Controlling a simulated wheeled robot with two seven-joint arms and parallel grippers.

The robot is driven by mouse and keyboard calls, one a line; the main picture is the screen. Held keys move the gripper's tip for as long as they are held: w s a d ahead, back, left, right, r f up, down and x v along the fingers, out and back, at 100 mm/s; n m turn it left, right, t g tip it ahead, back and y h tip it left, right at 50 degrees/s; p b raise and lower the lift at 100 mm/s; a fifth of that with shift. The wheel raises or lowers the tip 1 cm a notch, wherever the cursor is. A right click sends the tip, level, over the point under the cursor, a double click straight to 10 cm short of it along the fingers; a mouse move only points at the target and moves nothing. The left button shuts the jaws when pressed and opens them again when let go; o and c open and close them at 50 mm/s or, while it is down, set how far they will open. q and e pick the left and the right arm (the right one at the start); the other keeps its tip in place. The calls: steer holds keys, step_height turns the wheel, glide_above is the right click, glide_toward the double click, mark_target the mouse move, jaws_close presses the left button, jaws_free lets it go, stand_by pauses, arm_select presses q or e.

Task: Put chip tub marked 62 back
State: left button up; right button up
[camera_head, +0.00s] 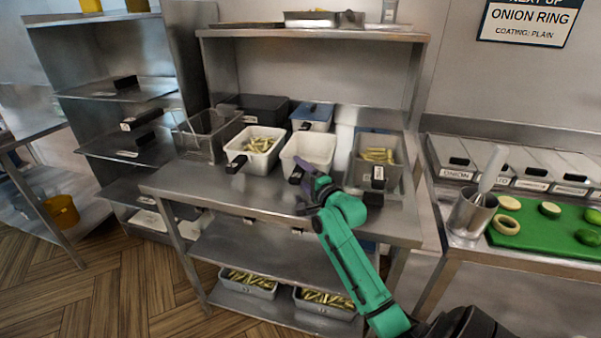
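My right gripper (305,172) is at the front of a white, seemingly empty tub (318,143) on the steel worktop. Its dark fingers overlap the tub's front handle, and I cannot tell whether they are closed on it. A white tub with chips (262,139) stands just left of it, with a black handle. A grey tub with chips (391,176) stands to its right. Two more chip tubs, left (232,286) and right (310,304), sit on the bottom shelf. No number 62 is readable on any tub. My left gripper is out of view.
A wire fryer basket (203,138) stands at the worktop's left. A blue-lidded tub (315,112) and a dark container (262,106) are behind. An overhead shelf (315,35) spans above. A green board (545,235) lies on the right counter. The middle shelf (255,250) looks mostly clear.

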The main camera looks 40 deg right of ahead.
steer(key=s, duration=0.4)
steer(key=s+a+b, duration=0.1)
steer(key=s, duration=0.4)
steer(key=s+a+b, duration=0.1)
steer(key=s, duration=0.3)
steer(key=shift+s, duration=0.35)
steer(key=shift+s+r, duration=0.1)
steer(key=shift+s, duration=0.35)
steer(key=shift+w, duration=0.1)
